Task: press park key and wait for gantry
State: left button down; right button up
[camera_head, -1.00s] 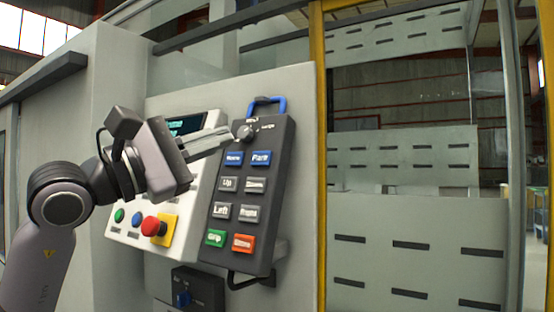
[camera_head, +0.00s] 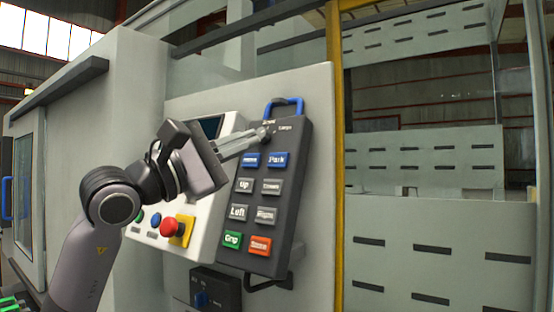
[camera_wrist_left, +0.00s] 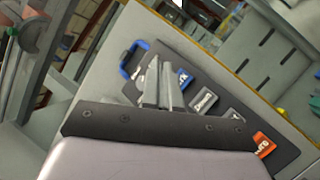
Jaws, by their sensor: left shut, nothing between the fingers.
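A dark grey pendant (camera_head: 279,225) with a blue hook handle (camera_head: 284,103) hangs on the machine's front. The blue Park key (camera_head: 277,160) is in its top row, right of another blue key (camera_head: 250,161). My left gripper (camera_head: 264,135) is shut and empty. Its fingertips are at the pendant's upper left, over or close to the rotary knob and above the blue keys; I cannot tell whether they touch. In the left wrist view the shut fingers (camera_wrist_left: 163,90) point at the pendant's top and partly cover the blue keys. My right gripper is not in view.
Left of the pendant is a light panel with a red emergency button (camera_head: 171,226) on yellow and a small screen (camera_head: 210,127). A black switch box (camera_head: 214,292) sits below. A yellow post (camera_head: 336,150) and slotted grey panels (camera_head: 430,240) stand to the right.

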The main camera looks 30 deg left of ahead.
aim_at(278, 160)
pick_arm(q)
jog(key=shift+w+d+f, duration=0.1)
jog(key=shift+w+f, duration=0.2)
jog(key=shift+w, duration=0.5)
jog(key=shift+w+d+f, duration=0.1)
jog(key=shift+w+f, duration=0.15)
jog(key=shift+w, duration=0.5)
jog(key=shift+w+f, duration=0.3)
jog(key=shift+w, duration=0.5)
jog(key=shift+w+f, duration=0.15)
jog(key=shift+w, duration=0.2)
